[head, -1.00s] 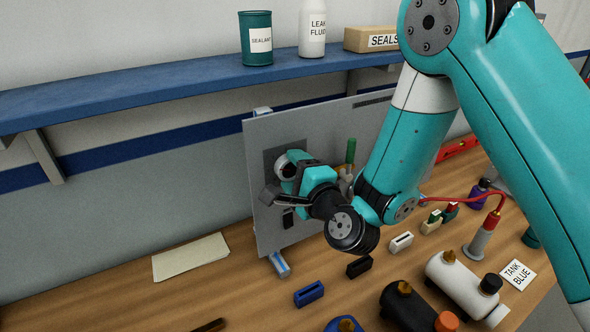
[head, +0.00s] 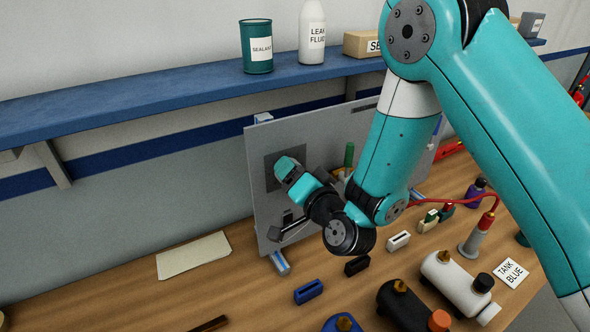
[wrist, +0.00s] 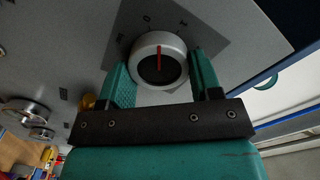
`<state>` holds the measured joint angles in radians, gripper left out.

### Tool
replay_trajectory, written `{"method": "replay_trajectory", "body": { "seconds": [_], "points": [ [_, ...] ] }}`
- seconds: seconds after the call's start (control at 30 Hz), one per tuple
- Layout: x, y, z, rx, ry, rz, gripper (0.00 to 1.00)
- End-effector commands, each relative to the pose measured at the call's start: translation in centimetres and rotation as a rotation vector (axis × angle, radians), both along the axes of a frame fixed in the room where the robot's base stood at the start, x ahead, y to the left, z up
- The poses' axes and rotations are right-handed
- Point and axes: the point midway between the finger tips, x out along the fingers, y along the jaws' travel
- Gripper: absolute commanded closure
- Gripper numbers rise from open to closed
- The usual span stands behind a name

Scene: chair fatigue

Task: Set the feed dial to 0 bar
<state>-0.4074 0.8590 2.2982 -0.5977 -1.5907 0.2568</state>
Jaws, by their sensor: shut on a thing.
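The feed dial (wrist: 147,76) is a round silver knob with a dark face and a red pointer (wrist: 158,56). In the wrist view the pointer points almost straight up. A mark that looks like 0 (wrist: 147,20) lies just left of the pointer's line. Another mark (wrist: 183,23) lies to its right; both are small and blurred. My gripper (wrist: 161,72) has one teal finger on each side of the knob and is shut on it. In the head view my gripper (head: 285,170) is at the dark square on the grey panel (head: 345,128) and hides the dial.
Other metal fittings (wrist: 28,112) sit on the panel. A green-handled part (head: 349,154) stands right of my gripper, partly behind my arm. Blue (head: 309,292), black and white small blocks, tanks (head: 458,280) and paper (head: 194,256) lie on the bench. A blue shelf (head: 180,99) runs above.

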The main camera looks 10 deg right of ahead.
Motion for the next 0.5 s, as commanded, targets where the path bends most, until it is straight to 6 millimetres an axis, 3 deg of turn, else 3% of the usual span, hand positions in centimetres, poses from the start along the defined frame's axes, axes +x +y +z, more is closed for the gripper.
{"method": "replay_trajectory", "body": {
  "seconds": [0.5],
  "points": [
    [-0.13, 0.09, -0.03, -0.239, -0.095, 0.002, 0.65]
  ]
}}
